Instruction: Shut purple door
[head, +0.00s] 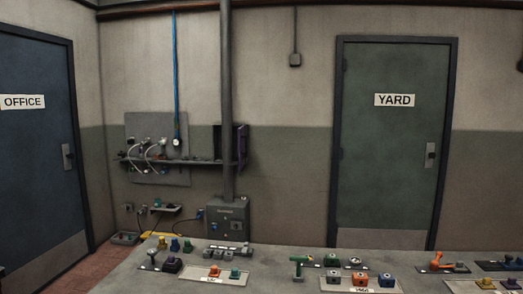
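A small dark purplish panel (243,147) shows on the back wall, just right of the grey vertical pipe. It looks like a box or door edge, partly hidden by the pipe, and I cannot tell how far it stands open. Two large doors also show, neither purple: a dark blue one marked OFFICE (32,160) at the left and a grey-green one marked YARD (388,150) at the right. Both look closed. My gripper is not in view.
A grey bench (270,272) spans the front, with several small coloured levers, buttons and blocks on it. A grey control box (228,219) stands behind it under the pipe (227,90). A panel with gauges and hoses (156,135) hangs left. Reddish floor (75,272) shows at lower left.

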